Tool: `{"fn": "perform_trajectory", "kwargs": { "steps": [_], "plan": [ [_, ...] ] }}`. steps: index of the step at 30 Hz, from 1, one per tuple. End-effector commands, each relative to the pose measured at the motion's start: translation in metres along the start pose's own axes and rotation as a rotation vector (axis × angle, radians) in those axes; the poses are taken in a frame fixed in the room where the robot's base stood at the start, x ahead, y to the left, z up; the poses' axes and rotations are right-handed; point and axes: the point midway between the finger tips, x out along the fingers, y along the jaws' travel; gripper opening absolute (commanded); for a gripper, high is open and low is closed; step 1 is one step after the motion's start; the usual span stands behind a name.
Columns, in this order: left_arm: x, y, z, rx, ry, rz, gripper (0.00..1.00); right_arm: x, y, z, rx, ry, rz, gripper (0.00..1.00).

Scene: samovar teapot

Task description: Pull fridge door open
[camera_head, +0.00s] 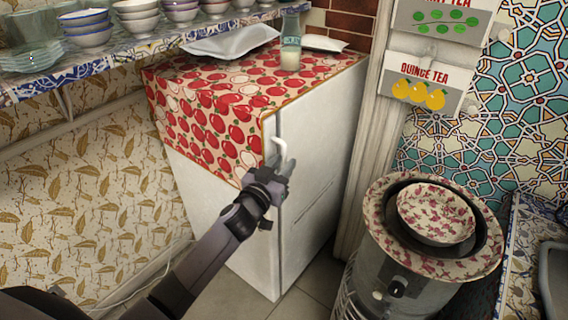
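The white fridge (318,150) stands in the middle of the view, with its door seam running down the near vertical edge. The door looks closed or nearly so. A small white curved handle (280,147) sticks out near the top of that edge. My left gripper (284,172) is at the handle, just below its visible upper part. The gripper hides the lower part of the handle. The fingers are small and overlap the handle, so I cannot tell whether they are closed on it. My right gripper is not in view.
A red apple-print cloth (205,110) covers the fridge top, with a bottle (290,50) and a white tray (228,42) on it. A samovar-like metal stand (385,280) with a patterned bowl (436,216) stands right of the fridge. A shelf of bowls (90,62) is upper left.

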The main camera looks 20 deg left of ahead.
Motion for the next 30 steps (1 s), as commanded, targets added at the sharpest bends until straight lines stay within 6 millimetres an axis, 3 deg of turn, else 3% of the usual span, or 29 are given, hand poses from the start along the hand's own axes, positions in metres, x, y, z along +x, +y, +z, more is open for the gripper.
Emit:
{"fn": "perform_trajectory", "kwargs": {
  "steps": [6, 14, 15, 18, 30],
  "plan": [
    [0.0121, 0.0001, 0.0004, -0.001, -0.001, -0.001, 0.3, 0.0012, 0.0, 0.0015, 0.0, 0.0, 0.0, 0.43],
    [0.0131, 0.0, -0.0001, -0.001, 0.0, 0.0, 0.3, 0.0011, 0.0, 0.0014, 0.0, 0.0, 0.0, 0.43],
    [0.0131, 0.0, 0.0, -0.001, -0.001, -0.001, 0.27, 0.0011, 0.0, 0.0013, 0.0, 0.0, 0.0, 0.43],
    [0.013, 0.0, 0.0, -0.001, -0.001, 0.0, 0.0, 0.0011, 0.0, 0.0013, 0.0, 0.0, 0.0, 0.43],
    [0.0123, -0.0004, -0.0001, 0.0, -0.001, 0.01, 0.0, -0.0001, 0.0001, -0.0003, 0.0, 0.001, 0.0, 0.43]
  ]
}}
